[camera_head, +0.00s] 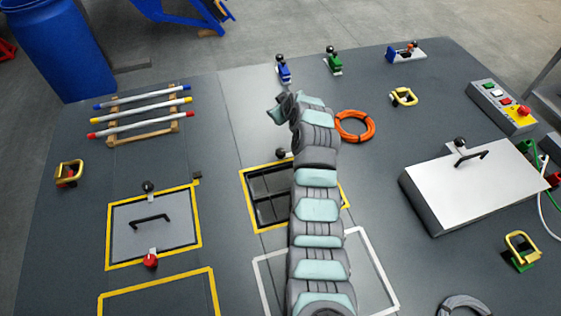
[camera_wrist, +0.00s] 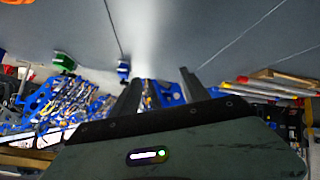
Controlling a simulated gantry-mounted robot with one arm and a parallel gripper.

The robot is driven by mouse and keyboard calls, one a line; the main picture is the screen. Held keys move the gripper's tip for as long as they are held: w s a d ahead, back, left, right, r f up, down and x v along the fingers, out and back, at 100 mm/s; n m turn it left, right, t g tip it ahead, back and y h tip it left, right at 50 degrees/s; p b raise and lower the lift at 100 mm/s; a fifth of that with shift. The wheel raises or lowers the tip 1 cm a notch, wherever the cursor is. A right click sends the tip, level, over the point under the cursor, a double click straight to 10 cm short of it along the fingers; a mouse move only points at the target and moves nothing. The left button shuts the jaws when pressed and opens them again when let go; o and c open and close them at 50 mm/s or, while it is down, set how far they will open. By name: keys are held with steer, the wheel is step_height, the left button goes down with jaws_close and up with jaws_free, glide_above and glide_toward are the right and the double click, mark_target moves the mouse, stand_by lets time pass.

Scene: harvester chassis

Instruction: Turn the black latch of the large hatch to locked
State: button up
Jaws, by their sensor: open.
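A grey hatch plate (camera_head: 180,235) with a black handle lies in a yellow-taped frame at the left in the head view. A black-knobbed latch (camera_head: 148,187) is at its far edge and a red-knobbed latch (camera_head: 150,261) at its near edge. I cannot tell from here whether the black latch is locked. My gripper (camera_head: 284,106) is over the middle of the deck, well apart from that hatch, to its upper right. In the wrist view my gripper (camera_wrist: 160,92) has its two fingers apart with nothing between them; neither hatch latch shows there.
A pale lid (camera_head: 470,185) with a handle and black knob sits at the right. An open yellow-framed bay (camera_head: 268,208) is partly behind my arm. Blue (camera_head: 283,68) and green (camera_head: 333,62) knobbed pieces, an orange ring (camera_head: 355,127) and racked tubes (camera_head: 140,115) stand around.

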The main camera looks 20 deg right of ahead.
steer(key=s+f+n+g+y+b, duration=0.1)
steer(key=s+n+g+y+b, duration=0.15)
steer(key=s+b, duration=0.2)
steer(key=n+g+b, duration=0.2)
steer(key=g, duration=0.2)
glide_toward(281, 151)
steer(key=shift+y, duration=0.25)
steer(key=b+x, duration=0.1)
steer(key=x, duration=0.7)
steer(key=shift+w+d+f+b, duration=0.1)
steer(key=shift+f+b, duration=0.2)
steer(key=shift+b, duration=0.1)
steer(key=shift+c, duration=0.3)
jaws_close()
